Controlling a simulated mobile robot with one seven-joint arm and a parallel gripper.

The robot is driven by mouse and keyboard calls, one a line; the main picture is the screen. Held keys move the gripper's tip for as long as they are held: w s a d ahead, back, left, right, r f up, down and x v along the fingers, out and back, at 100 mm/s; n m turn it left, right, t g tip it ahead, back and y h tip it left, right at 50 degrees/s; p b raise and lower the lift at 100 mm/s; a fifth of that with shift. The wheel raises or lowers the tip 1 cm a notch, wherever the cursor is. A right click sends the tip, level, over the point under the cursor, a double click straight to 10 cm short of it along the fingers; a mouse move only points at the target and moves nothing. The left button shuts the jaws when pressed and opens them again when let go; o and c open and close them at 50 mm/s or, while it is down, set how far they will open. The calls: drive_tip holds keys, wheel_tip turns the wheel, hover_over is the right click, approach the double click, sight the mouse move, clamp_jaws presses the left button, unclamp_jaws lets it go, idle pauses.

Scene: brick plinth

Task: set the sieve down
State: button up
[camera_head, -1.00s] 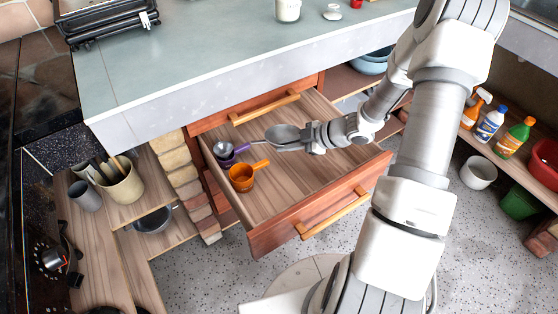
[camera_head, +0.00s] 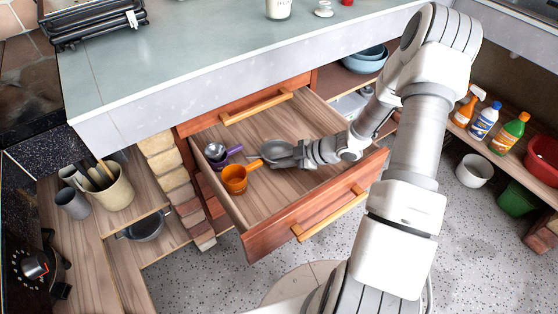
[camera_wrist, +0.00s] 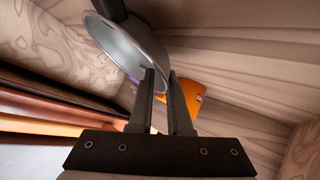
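The sieve (camera_head: 276,149) is a grey, shallow round bowl inside the open drawer (camera_head: 290,210). In the wrist view the sieve (camera_wrist: 128,48) is tilted across the top, with its dark handle at the upper edge pointing away from me. My gripper (camera_head: 292,155) reaches into the drawer from the right. In the wrist view the two fingers of my gripper (camera_wrist: 161,74) are close together, with the sieve's rim between their tips. Whether the bowl touches the drawer floor cannot be told.
An orange cup (camera_head: 234,180) and a purple-handled ladle (camera_head: 219,153) lie at the drawer's left, near the sieve. The drawer floor's front and right are clear. The countertop (camera_head: 200,70) overhangs the back. Cleaning bottles (camera_head: 484,122) stand far right.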

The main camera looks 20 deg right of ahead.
drive_tip(key=shift+o, duration=1.2)
drive_tip(key=shift+r, duration=0.3)
drive_tip(key=p+v, duration=0.2)
drive_tip(key=v, duration=0.4)
drive_tip(key=shift+s+d+r+p, duration=0.1)
drive_tip(key=shift+d+r+p, duration=0.05)
drive_tip(key=shift+p, duration=0.25)
drive_tip(key=shift+s+d+r, duration=0.15)
drive_tip(key=shift+s+d, duration=0.1)
drive_tip(key=shift+d, duration=0.1)
